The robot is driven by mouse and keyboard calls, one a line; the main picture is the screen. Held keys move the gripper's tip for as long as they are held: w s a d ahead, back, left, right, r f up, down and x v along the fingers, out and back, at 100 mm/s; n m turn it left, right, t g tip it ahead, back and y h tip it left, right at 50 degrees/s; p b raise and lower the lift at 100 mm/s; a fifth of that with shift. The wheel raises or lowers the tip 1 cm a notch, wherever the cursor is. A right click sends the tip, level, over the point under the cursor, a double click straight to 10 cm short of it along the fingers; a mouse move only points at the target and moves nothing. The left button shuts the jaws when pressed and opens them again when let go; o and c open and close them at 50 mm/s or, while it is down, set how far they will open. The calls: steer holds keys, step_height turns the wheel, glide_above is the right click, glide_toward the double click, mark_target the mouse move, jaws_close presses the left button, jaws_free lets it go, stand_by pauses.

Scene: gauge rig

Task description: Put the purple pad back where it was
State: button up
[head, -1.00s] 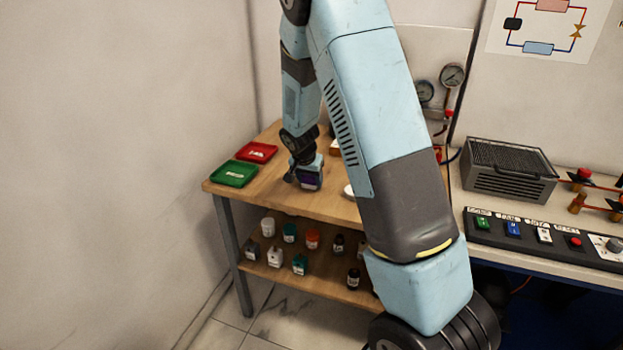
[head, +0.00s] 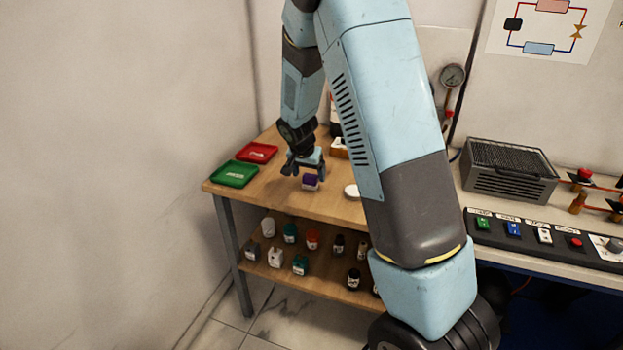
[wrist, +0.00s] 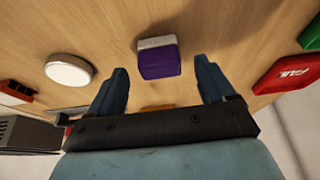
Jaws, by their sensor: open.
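The purple pad (head: 310,179) sits on the wooden table, with a pale layer or block at its side facing the front in the head view. In the wrist view the purple pad (wrist: 159,63) lies beyond the fingertips, roughly midway between them, with the pale part (wrist: 157,42) along its far edge. My gripper (head: 305,170) is open and empty, just behind and above the pad in the head view. In the wrist view my gripper (wrist: 162,78) shows both fingers spread wide, touching nothing.
A green tray (head: 234,174) and a red tray (head: 257,152) lie at the table's left. A white round disc (head: 352,191) lies right of the pad. Several bottles (head: 290,233) stand on the shelf below. Bare wood (head: 270,192) surrounds the pad.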

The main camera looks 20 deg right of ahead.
steer(key=s+d+r+n+y, duration=0.1)
steer(key=s+r, duration=0.7)
steer(key=r, duration=0.3)
steer(key=s+d+r+n+y, duration=0.1)
steer(key=s+r+n, duration=0.1)
steer(key=s+r, duration=0.75)
steer(key=s+r+n+t, duration=0.1)
steer(key=s+r+n, duration=0.1)
steer(key=s, duration=0.7)
steer(key=s+r+n+t, duration=0.1)
steer(key=s+r, duration=0.3)
steer(key=s, duration=0.5)
steer(key=shift+s+a+n+y, duration=0.2)
steer(key=shift+a+n+y, duration=0.1)
steer(key=shift+n, duration=0.3)
